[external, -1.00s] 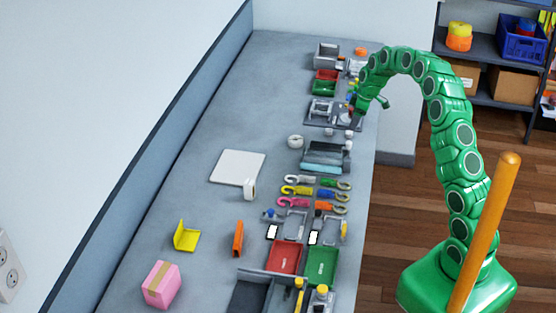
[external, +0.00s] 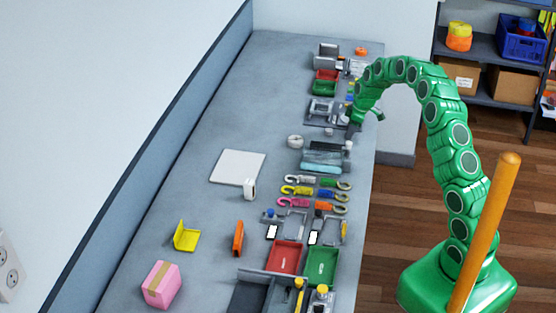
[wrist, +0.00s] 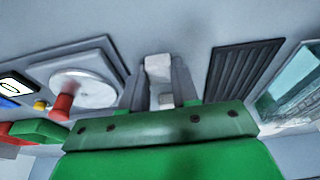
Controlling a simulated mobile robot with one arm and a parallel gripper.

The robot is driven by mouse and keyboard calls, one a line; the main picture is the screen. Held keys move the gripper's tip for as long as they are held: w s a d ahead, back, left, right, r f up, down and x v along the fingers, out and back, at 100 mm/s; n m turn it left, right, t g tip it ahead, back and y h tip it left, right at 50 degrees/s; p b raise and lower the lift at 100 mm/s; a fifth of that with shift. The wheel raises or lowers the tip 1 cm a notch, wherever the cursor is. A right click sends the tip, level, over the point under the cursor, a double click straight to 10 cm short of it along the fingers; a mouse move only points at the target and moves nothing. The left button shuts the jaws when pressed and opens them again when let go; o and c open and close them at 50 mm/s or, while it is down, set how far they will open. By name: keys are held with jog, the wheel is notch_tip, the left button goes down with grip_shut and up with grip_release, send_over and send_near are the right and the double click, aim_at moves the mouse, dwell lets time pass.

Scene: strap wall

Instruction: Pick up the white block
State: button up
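In the wrist view, a white block (wrist: 158,68) stands just past my fingertips. A second small white piece (wrist: 166,100) shows lower, between the fingers and partly hidden by my green wrist. My gripper (wrist: 159,82) has its two grey fingers apart, one on each side, with no clear grip on either piece. In the external view, my gripper (external: 352,131) is low at the bench's right edge. One small white block (external: 328,132) lies just left of it; anything under the gripper is hidden.
A grey plate with a white disc (wrist: 83,88) and a red knob (wrist: 61,106) lie left of my fingers. A dark ridged panel (wrist: 243,72) and a teal clear-topped box (wrist: 290,88) lie right. The bench's left side is mostly clear around a white board (external: 238,167).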

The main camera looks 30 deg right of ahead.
grip_shut()
jog(key=shift+r, duration=1.65)
jog(key=s+a+r, duration=0.2)
jog(key=s+r, duration=0.7)
jog(key=s, duration=0.4)
jog(key=shift+s+r, duration=0.4)
